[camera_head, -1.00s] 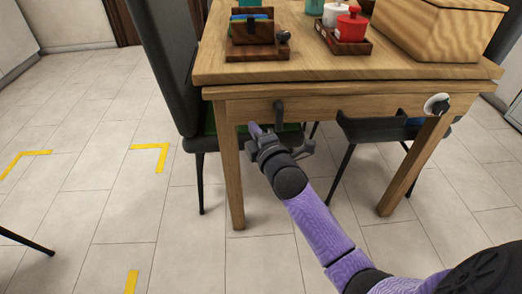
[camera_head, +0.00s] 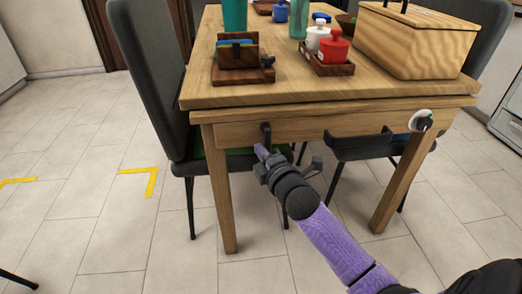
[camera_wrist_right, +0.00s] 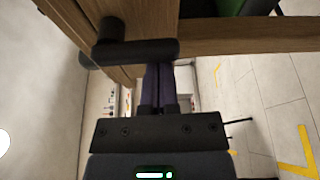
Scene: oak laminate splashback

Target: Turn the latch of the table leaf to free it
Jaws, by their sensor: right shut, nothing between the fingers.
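The latch (camera_head: 266,133) is a short black lever on the table's wooden front apron, below the left part of the top. In the head view it hangs about upright. In the right wrist view the latch (camera_wrist_right: 136,50) is a dark bar with a round knob, across the upper left. My right gripper (camera_head: 262,154) has its purple fingers together and empty, just below the latch. In the right wrist view the fingertips (camera_wrist_right: 158,70) come up close to the bar; I cannot tell whether they touch it. My left gripper is out of view.
The table top (camera_head: 330,88) carries a card holder (camera_head: 240,66), a red pot (camera_head: 334,48) on a tray and a wooden box (camera_head: 415,42). A dark chair (camera_head: 150,75) stands close at the left.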

